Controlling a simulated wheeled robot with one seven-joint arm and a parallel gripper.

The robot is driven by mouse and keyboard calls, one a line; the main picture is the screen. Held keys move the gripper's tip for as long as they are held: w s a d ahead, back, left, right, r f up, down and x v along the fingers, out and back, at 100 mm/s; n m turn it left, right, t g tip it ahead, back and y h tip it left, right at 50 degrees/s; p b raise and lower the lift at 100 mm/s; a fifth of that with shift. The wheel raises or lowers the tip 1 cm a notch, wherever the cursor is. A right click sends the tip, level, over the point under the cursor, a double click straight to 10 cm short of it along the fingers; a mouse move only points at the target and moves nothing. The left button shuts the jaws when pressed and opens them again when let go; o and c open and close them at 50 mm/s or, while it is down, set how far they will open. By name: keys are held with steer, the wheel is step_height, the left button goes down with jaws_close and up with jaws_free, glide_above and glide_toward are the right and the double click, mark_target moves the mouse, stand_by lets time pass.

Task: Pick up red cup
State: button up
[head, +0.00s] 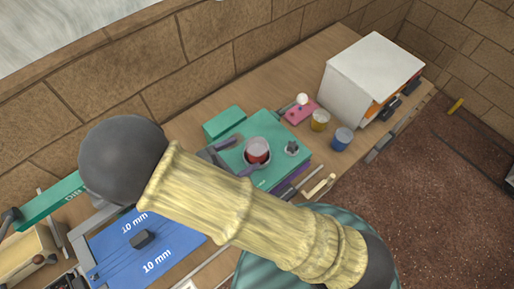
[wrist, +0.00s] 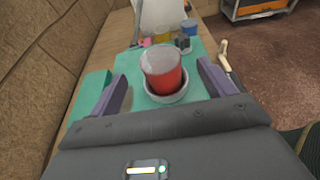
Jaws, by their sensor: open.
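The red cup (wrist: 165,80) stands upright in a pale round holder (wrist: 182,97) on a green box top, with a whitish upper part and a red lower part. In the head view the red cup (head: 257,151) is near the middle. My gripper (wrist: 160,92) is open, with one purple finger on each side of the cup and visible gaps to it. In the head view my gripper (head: 238,156) shows its fingers around the near side of the cup, and my arm hides the rest.
A yellow cup (head: 320,120) and a blue cup (head: 342,138) stand right of the green box (head: 285,172). A white cabinet (head: 350,85) is behind them. A blue mat (head: 185,243) lies at the left. A brick wall runs along the back.

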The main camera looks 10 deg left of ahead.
mark_target(262, 143)
steer(key=shift+x, duration=1.7)
steer(key=shift+p, duration=0.3)
steer(key=p+x, duration=0.2)
steer(key=x, duration=0.3)
steer(key=shift+w+f, duration=0.1)
steer(key=shift+f, duration=0.05)
steer(key=shift+c, duration=0.2)
steer(key=c, duration=1)
